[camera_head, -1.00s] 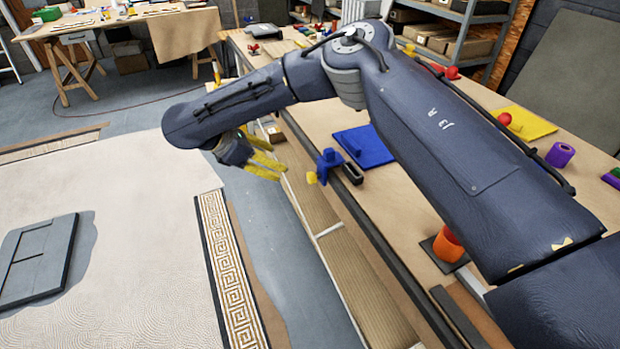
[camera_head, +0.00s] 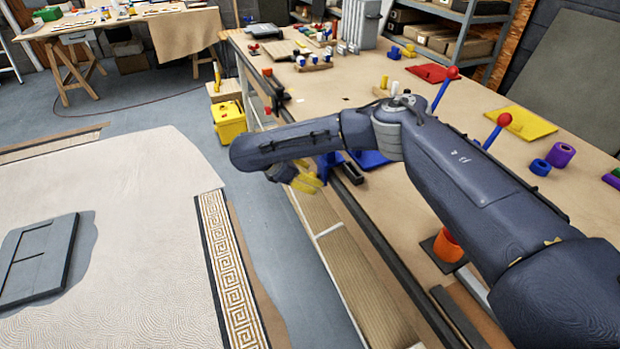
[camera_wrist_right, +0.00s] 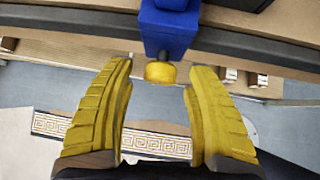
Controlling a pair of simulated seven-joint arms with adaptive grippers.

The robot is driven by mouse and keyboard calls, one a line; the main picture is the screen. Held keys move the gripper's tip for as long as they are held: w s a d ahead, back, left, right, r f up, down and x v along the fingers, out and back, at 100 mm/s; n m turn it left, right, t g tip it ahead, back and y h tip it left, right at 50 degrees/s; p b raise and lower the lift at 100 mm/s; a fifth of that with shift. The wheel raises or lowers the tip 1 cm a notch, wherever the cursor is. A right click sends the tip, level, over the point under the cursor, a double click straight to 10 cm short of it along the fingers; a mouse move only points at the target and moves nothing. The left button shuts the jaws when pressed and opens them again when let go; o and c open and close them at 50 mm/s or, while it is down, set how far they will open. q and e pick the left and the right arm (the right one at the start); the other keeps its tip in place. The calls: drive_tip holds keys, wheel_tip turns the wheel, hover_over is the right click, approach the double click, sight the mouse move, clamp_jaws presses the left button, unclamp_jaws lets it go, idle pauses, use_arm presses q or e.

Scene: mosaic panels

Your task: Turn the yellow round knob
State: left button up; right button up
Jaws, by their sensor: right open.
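The yellow round knob (camera_wrist_right: 160,73) sits on the end of a short dark shaft below a blue block (camera_wrist_right: 168,28) in the right wrist view. My right gripper (camera_wrist_right: 160,85) is open, its two yellow fingers on either side of the knob with a gap on both sides. The knob is level with the upper part of the fingers, near their tips. In the head view my right gripper (camera_head: 316,181) is beside the bench edge, partly under my arm. The blue block (camera_head: 328,166) shows partly there, and I cannot make out the knob. My left gripper is not in view.
The workbench (camera_head: 405,240) runs along the right, with its dark front edge beside the gripper. A black slotted piece (camera_head: 352,173) is next to the blue block. An orange cylinder (camera_head: 447,246) and red-topped levers (camera_head: 503,120) stand on the bench.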

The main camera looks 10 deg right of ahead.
drive_tip(key=shift+w+d+f, duration=0.1)
drive_tip(key=shift+d+f, duration=0.2)
clamp_jaws()
idle(0.5)
